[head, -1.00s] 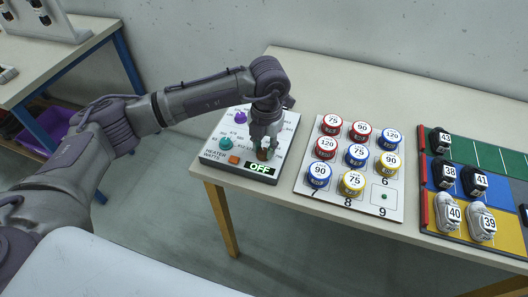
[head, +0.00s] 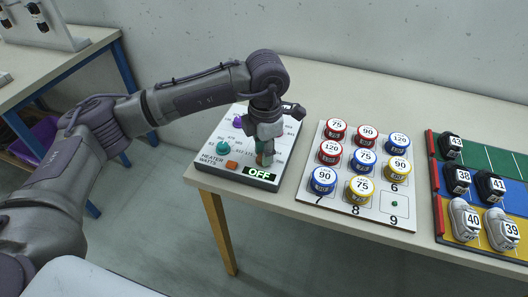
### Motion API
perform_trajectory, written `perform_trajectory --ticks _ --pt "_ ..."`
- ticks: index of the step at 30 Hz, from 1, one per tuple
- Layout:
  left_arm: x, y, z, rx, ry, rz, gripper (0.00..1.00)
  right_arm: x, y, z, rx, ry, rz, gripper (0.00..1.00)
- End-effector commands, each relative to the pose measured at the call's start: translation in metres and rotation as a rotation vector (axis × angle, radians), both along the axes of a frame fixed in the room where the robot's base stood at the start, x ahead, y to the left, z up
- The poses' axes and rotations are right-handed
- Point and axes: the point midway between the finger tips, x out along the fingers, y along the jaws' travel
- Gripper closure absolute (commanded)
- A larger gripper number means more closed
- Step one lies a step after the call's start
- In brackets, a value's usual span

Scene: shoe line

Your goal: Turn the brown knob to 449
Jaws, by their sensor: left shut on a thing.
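The heater watts panel (head: 212,158) lies at the left end of the table. It carries a teal knob (head: 223,147), a purple knob (head: 238,121), an orange button (head: 232,165) and a display (head: 259,173) that reads OFF. The brown knob (head: 266,160) sits at the panel's front right, mostly hidden by my left gripper (head: 264,156). My left gripper points down and is shut on the brown knob. The knob's pointer and most of its scale are hidden. My right gripper is not in view.
A white board (head: 376,205) with red, blue and yellow numbered discs lies right of the panel. Further right is a coloured mat (head: 502,160) with numbered shoes. A second table (head: 50,62) stands at the left. Bare tabletop lies behind the panel and board.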

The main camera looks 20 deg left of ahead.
Motion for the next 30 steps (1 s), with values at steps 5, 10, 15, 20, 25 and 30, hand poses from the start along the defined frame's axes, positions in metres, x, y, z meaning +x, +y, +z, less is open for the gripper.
perform_trajectory --ticks 5,10,15,20,25,30 --pt "0.001 0.000 0.002 -0.001 -0.004 -0.005 1.00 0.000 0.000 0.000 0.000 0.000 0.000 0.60" --pt "0.001 0.000 0.002 -0.002 -0.005 -0.004 1.00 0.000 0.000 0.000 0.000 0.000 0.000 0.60" --pt "0.001 0.000 0.002 -0.001 -0.004 -0.004 0.56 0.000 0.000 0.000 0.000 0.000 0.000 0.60" --pt "0.001 0.000 0.001 -0.001 -0.003 -0.004 0.45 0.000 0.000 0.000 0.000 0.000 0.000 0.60" --pt "0.000 0.000 0.001 -0.001 -0.002 -0.004 0.45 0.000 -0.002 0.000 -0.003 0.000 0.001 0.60" --pt "0.000 -0.001 0.013 -0.001 -0.003 -0.004 0.45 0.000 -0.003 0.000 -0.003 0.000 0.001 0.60"
